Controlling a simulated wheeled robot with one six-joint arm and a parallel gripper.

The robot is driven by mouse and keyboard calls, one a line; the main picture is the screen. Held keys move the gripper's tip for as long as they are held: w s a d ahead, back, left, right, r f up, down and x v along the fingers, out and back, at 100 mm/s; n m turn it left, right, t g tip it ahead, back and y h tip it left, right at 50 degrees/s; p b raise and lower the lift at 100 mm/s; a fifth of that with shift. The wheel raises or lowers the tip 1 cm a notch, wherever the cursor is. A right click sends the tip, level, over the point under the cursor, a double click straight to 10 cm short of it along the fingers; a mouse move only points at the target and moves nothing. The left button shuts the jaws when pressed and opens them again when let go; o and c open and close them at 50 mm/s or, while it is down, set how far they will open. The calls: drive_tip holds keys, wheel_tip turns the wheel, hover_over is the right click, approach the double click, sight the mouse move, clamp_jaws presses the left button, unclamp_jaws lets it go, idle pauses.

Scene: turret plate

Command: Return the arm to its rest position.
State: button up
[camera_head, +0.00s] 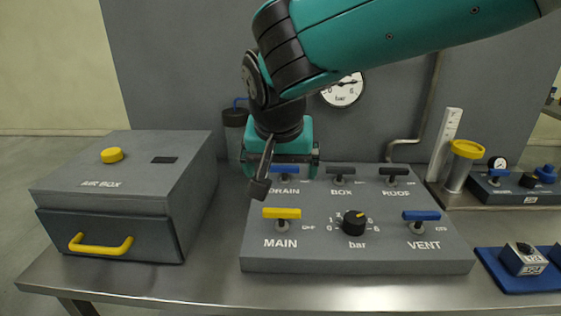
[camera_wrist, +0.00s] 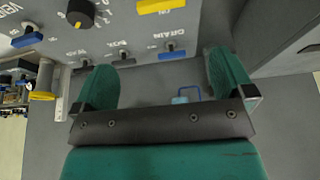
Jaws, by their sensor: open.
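My gripper (camera_head: 285,160) hangs from the teal arm in front of the back of the control panel (camera_head: 350,262), above its DRAIN valve. In the wrist view my gripper (camera_wrist: 160,68) shows two teal fingers spread apart with nothing between them. The panel carries a yellow MAIN handle (camera_head: 282,213), a black bar knob (camera_head: 354,222) and a blue VENT handle (camera_head: 421,215). The BOX handle (camera_head: 341,170) and ROOF handle (camera_head: 393,170) are dark. The DRAIN handle is partly hidden by my gripper in the head view; its blue lever (camera_wrist: 172,47) shows in the wrist view.
The grey AIR BOX (camera_head: 130,185) with a yellow drawer handle (camera_head: 100,244) stands left. A dark canister (camera_head: 235,117) stands behind the panel. A yellow-topped cylinder (camera_head: 463,165) and a small valve unit (camera_head: 515,188) are right. A blue mat (camera_head: 500,282) holds a small block (camera_head: 524,259).

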drive_tip(key=shift+v, duration=0.9)
